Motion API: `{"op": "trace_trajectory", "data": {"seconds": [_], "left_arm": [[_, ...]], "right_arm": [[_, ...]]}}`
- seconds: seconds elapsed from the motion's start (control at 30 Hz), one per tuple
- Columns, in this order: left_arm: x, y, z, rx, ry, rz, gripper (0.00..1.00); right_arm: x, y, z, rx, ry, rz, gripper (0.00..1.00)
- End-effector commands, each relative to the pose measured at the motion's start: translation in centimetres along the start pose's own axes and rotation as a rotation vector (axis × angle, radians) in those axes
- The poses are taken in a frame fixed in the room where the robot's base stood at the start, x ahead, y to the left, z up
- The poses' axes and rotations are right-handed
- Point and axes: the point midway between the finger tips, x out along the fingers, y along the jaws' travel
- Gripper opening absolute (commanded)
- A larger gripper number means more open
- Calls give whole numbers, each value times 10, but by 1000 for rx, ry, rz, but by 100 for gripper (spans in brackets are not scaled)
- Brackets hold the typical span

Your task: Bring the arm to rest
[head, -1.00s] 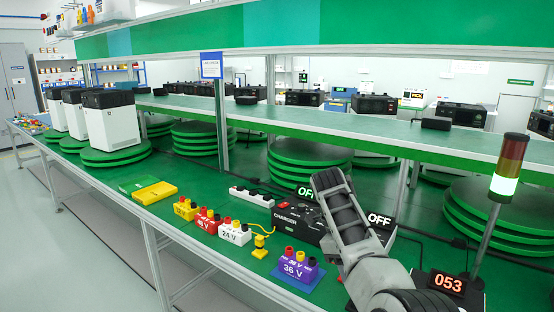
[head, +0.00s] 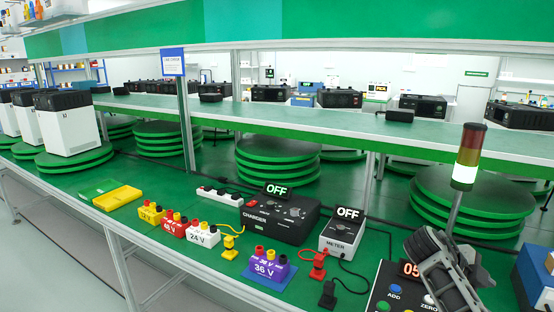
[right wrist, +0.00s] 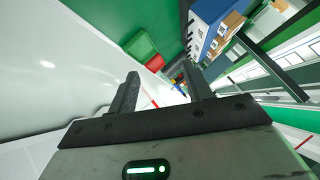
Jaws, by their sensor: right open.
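My right arm (head: 440,270) shows at the lower right of the head view, in front of the box with the ADD and ZERO buttons (head: 392,296) and partly hiding its display. My right gripper (right wrist: 162,75) shows in the right wrist view, with its two dark fingers apart and nothing between them. It appears clear of the objects around it. My left gripper is in neither view.
The charger (head: 280,217) and the meter (head: 342,236) both read OFF. The purple 36 V block (head: 268,268) stands in front of them. A signal tower (head: 469,157) rises beside my arm. A blue box (head: 535,275) stands at the right edge.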

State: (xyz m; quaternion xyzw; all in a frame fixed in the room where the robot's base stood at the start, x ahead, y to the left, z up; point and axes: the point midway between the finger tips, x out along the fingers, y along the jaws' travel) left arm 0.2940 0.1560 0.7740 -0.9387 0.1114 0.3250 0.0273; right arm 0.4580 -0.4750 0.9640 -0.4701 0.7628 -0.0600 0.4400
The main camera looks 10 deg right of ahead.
Motion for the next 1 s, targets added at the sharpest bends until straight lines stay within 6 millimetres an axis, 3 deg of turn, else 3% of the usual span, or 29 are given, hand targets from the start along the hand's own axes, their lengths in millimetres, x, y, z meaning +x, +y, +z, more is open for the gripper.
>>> {"op": "trace_trajectory", "data": {"seconds": [0.27,0.37,0.5,0.7,0.93,0.97,1.0], "left_arm": [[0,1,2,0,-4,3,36],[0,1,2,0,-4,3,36],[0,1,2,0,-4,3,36],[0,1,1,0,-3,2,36],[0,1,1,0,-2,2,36],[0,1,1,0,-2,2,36],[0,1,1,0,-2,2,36]], "right_arm": [[-16,-39,58,-478,-247,-274,50],[-29,-55,81,-677,-319,-439,50],[-66,-82,118,-990,-371,-797,50],[-134,-112,144,-1273,-221,-1348,50],[-198,-133,138,-1337,140,-1771,50],[-206,-135,136,-1333,198,-1813,50],[-197,-114,146,-1364,174,-1815,50]]}}
